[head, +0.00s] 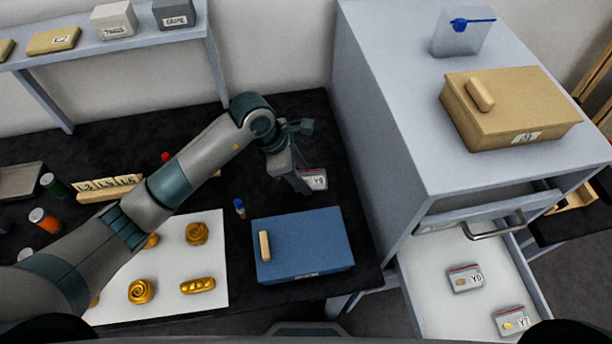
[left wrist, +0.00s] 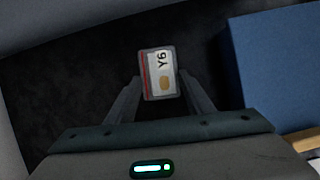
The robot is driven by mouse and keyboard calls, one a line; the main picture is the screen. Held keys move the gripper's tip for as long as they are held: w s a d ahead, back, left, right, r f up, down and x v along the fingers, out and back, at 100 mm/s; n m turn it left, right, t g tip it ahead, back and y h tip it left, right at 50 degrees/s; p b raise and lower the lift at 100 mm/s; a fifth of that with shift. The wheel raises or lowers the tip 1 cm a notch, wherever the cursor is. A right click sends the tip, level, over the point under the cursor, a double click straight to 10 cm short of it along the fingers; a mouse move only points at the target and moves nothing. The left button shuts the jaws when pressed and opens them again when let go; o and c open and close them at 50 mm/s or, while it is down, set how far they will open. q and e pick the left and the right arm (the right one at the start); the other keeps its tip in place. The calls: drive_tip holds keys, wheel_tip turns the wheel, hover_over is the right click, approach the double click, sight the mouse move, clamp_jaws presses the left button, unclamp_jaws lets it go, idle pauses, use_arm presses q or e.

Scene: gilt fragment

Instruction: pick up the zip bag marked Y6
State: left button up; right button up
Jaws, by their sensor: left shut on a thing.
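The zip bag marked Y6 (left wrist: 158,73) is a small clear bag with a red strip along one edge, a white label and a gold piece inside. In the left wrist view it sits between the two fingertips of my left gripper (left wrist: 160,92), which is shut on it. In the head view the bag (head: 315,180) shows beside my left gripper (head: 302,185), over the dark table near the grey cabinet. Part of the bag is hidden by the fingers there. I cannot tell whether it touches the table. My right gripper is not in view.
A blue box (head: 303,243) stands just in front of the bag. A white sheet (head: 215,262) holds several gilt pieces. The cabinet (head: 365,130) walls off the right side; its open drawer (head: 430,275) holds zip bags Y0 (head: 465,279) and Y7 (head: 511,321).

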use_arm(q)
wheel_tip(320, 180, up, 10)
drive_tip(key=b, duration=0.3)
idle(0.3)
idle(0.4)
